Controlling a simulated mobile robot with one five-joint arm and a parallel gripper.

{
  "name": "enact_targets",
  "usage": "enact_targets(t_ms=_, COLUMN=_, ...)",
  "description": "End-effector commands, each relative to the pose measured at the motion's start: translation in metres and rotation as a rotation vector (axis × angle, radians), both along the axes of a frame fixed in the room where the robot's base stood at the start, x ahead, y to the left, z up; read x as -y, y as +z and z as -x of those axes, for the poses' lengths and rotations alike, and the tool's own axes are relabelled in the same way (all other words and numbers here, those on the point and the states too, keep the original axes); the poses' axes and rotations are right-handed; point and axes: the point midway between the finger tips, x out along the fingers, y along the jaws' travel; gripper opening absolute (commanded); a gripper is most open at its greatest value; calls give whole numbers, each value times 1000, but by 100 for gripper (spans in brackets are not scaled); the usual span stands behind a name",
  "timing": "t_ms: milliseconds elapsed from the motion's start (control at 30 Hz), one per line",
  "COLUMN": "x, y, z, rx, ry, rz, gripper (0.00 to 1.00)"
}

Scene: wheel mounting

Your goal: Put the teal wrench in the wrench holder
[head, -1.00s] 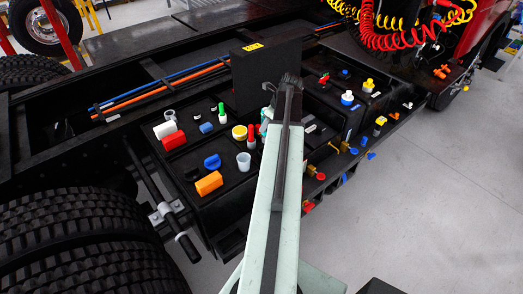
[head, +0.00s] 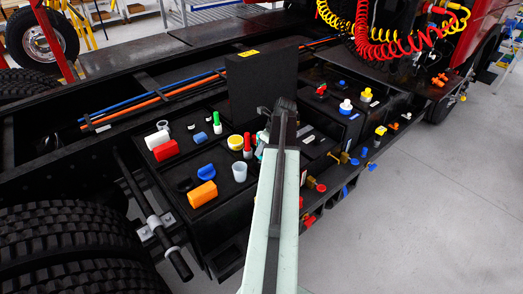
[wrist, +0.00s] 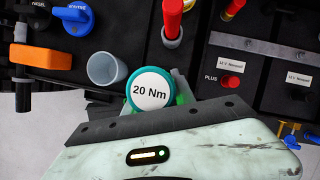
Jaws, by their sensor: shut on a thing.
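The teal wrench (wrist: 150,89) shows in the wrist view as a round teal end with a white face marked "20 Nm". My gripper (wrist: 160,104) is shut on it; its jaws are mostly hidden behind that face and the dark edge of my wrist. In the head view my gripper is largely hidden behind my arm, with a little pale green (head: 261,143) showing at its left, above the black tool deck. I cannot pick out the wrench holder for sure in either view.
A translucent cup (wrist: 108,67) is close left of the wrench, with an orange block (wrist: 40,57) farther left. A red-capped bottle (wrist: 172,30) is just beyond. A tall black panel (head: 262,87) stands behind my gripper. Knobs line the right edge; open floor (head: 430,220) lies right.

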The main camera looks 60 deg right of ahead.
Motion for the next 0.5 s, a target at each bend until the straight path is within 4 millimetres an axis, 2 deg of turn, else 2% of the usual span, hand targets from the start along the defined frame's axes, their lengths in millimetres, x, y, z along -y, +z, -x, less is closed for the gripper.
enact_targets(t_ms=133, x=0, y=-4, z=0, rx=1, ry=0, rz=0, gripper=0)
enact_targets(t_ms=167, x=0, y=-4, z=0, rx=0, ry=1, rz=0, gripper=34)
enact_targets(t_ms=233, x=0, y=-3, z=0, rx=0, ry=1, rz=0, gripper=53)
enact_targets(t_ms=500, x=-1, y=-3, z=-1, rx=0, ry=1, rz=0, gripper=53)
